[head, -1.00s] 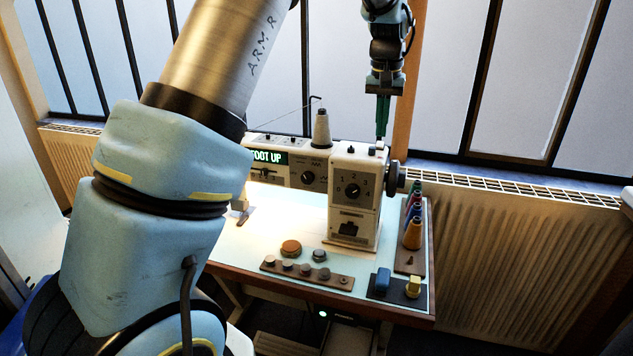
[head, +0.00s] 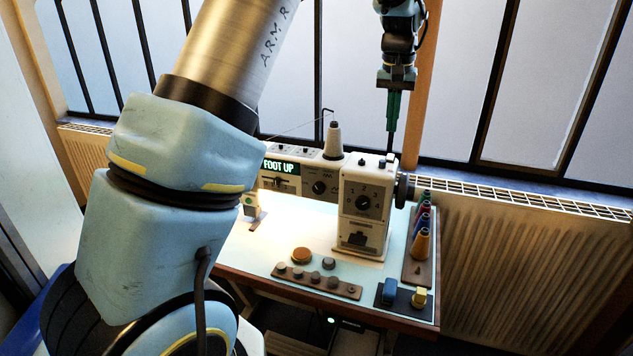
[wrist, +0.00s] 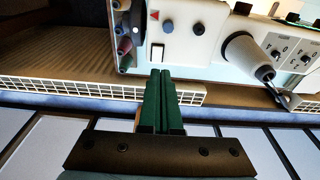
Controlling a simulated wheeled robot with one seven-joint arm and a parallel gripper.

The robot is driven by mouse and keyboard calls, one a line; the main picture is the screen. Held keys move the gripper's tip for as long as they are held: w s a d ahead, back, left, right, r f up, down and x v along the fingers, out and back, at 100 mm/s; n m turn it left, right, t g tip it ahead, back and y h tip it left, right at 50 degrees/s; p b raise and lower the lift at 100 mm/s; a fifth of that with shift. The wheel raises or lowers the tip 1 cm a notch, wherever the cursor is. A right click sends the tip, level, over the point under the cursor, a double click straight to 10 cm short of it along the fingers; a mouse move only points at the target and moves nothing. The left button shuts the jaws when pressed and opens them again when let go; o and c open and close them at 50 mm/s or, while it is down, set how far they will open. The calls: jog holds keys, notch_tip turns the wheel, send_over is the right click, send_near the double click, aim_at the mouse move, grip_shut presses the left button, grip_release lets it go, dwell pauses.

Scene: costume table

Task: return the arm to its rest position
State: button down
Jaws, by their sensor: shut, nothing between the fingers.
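My gripper (head: 391,148) hangs fingers-down at the upper right of the head view, above the back right of the sewing machine (head: 362,205). Its long dark green fingers are together with nothing between them. It also shows in the wrist view (wrist: 162,75), its fingers pointing toward the machine's right end. In the head view the fingertips overlap the top of the machine; I cannot tell how much space lies between. My upper arm fills the left of the head view. The machine's display reads "FOOT UP".
The pale table (head: 274,250) holds a rack of thread spools (head: 421,242), a bobbin strip (head: 318,281), an orange disc (head: 301,255), and blue and yellow blocks (head: 390,290) on a dark pad. A radiator (head: 500,265) and windows line the back.

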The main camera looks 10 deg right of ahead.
jog(key=shift+n, duration=0.5)
jog(key=a, duration=0.2)
jog(key=a+f, duration=0.1)
jog(key=a, duration=0.5)
jog(key=shift+w+f, duration=0.25)
jog(key=shift+w, duration=0.05)
jog(key=s+a+f+n, duration=0.1)
jog(key=s+a+f, duration=0.2)
jog(key=a, duration=0.6)
jog(key=s+a+f+n, duration=0.1)
jog(key=s+a+f, duration=0.2)
jog(key=s+a, duration=0.5)
jog(key=s+a+f+n, duration=0.1)
jog(key=s+a+f, duration=0.2)
jog(key=s+a, duration=0.3)
jog(key=a, duration=0.4)
jog(key=shift+a+n+y, duration=0.3)
jog(key=shift+a, duration=0.1)
